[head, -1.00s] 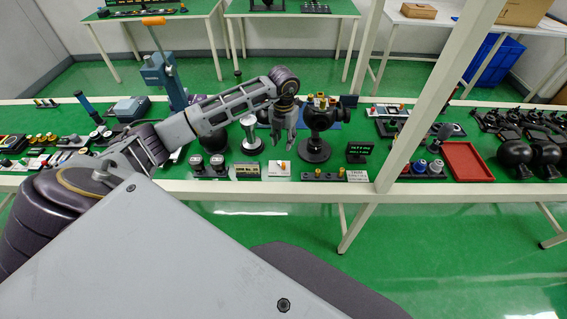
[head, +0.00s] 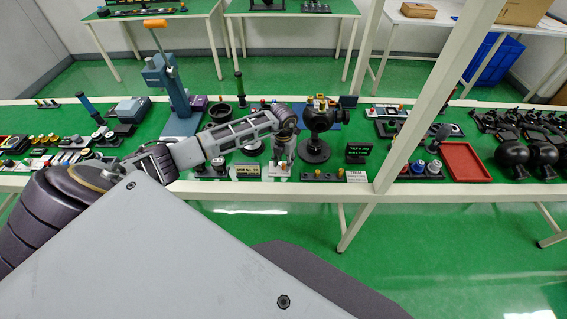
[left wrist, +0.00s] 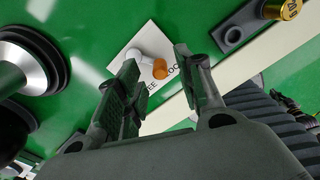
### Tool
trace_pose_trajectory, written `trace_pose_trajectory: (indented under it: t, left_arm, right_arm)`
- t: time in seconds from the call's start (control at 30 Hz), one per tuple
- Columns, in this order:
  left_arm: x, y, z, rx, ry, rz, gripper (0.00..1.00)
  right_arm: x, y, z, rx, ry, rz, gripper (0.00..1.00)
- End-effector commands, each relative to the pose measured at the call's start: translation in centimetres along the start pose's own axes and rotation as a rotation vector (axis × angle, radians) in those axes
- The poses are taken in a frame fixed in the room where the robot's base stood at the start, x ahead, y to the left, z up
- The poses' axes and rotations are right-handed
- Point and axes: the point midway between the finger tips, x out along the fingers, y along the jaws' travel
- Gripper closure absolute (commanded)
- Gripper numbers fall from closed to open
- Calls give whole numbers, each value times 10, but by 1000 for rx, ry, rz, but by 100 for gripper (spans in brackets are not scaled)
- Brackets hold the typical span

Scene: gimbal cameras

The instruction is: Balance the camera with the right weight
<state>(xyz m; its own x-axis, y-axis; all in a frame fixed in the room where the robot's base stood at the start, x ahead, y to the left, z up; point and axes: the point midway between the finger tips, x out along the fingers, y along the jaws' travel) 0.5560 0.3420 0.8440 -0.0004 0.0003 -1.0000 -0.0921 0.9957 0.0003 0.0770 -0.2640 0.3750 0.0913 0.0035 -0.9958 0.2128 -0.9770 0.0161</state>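The camera is a black ball-shaped gimbal unit (head: 318,118) on a round black stand, with small gold pieces on top. A dark strip (head: 325,177) with small gold weights lies in front of it. One gold weight (left wrist: 285,8) in a grey holder shows in the left wrist view. My left gripper (head: 281,170) is low in front and left of the stand. My right gripper is not in view.
A small black display (head: 357,153) with green text stands right of the stand; I cannot read it. A red tray (head: 467,162) lies further right. A white post (head: 425,110) crosses the table's front. Several devices crowd the left side.

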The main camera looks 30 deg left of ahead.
Motion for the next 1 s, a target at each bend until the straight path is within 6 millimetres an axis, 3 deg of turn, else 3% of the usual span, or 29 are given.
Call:
trace_pose_trajectory:
  t: [0.2,0.53,0.8,1.0]
  left_arm:
    - [13,0,0,0,1,0,63]
    - [15,0,0,0,0,0,63]
    - [14,0,0,0,0,0,98]
    - [14,0,0,1,0,0,100]
  right_arm:
    - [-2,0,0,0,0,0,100]
    - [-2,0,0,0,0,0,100]
    - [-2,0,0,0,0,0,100]
    - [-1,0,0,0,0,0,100]
